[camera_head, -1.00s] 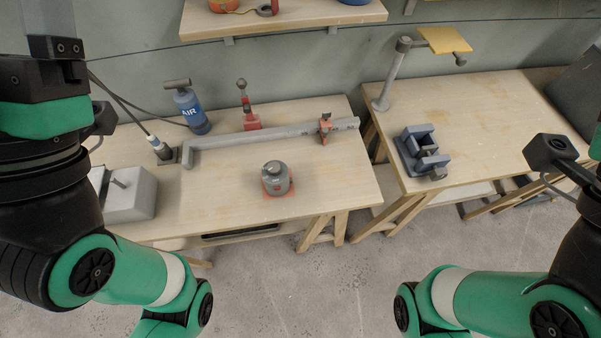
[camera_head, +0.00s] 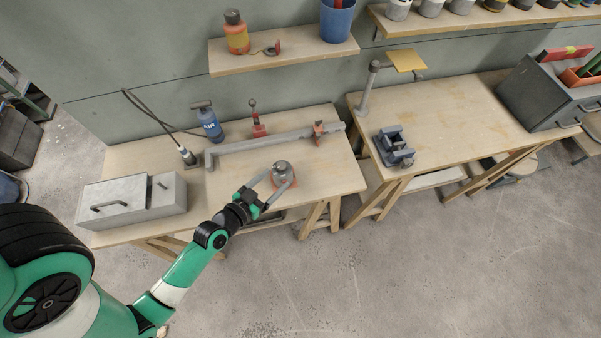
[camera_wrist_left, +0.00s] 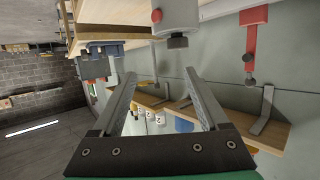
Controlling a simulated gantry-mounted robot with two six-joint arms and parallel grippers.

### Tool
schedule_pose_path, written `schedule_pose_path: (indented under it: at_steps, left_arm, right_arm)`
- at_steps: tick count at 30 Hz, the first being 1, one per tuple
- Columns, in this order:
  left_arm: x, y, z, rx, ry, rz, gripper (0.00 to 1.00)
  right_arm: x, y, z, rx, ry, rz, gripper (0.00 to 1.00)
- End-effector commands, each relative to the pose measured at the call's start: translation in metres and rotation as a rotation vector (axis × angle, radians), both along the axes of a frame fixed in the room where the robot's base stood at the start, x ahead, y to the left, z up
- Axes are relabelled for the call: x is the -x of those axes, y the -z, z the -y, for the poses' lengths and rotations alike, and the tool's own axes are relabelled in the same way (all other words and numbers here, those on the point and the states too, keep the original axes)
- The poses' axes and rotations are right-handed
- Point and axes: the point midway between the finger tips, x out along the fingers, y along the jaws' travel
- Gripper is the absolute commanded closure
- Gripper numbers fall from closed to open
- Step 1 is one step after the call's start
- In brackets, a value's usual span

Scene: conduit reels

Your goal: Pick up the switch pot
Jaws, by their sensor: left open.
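My right gripper is out of view.
On the left workbench (camera_head: 232,185) a long grey bar (camera_head: 262,140) lies behind the pot. A second bench with a blue-grey vise (camera_head: 393,147) is to the right.

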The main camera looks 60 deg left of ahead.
Motion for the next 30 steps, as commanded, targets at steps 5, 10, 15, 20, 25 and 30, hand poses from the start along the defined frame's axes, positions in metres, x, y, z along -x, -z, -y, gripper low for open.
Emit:
schedule_pose_path:
  at_steps: [5,10,15,20,25,30]
  left_arm:
    - [0.04,0.004,-0.001,0.045,-0.069,-0.071,0.23]
    - [0.038,0.006,-0.005,0.042,-0.076,-0.068,0.23]
    - [0.014,0.016,-0.017,0.041,-0.072,-0.066,0.23]
    - [-0.008,0.027,-0.029,0.04,-0.074,-0.067,0.23]
    - [-0.014,0.029,-0.032,0.042,-0.074,-0.067,0.23]
    - [-0.029,0.036,-0.042,0.041,-0.075,-0.065,0.23]
  right_arm:
    - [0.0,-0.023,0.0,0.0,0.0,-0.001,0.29]
    - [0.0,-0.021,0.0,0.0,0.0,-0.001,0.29]
    - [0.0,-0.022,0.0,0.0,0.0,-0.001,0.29]
    - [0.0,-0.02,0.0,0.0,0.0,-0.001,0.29]
    - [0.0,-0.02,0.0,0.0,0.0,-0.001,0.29]
    - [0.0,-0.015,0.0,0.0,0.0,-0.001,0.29]
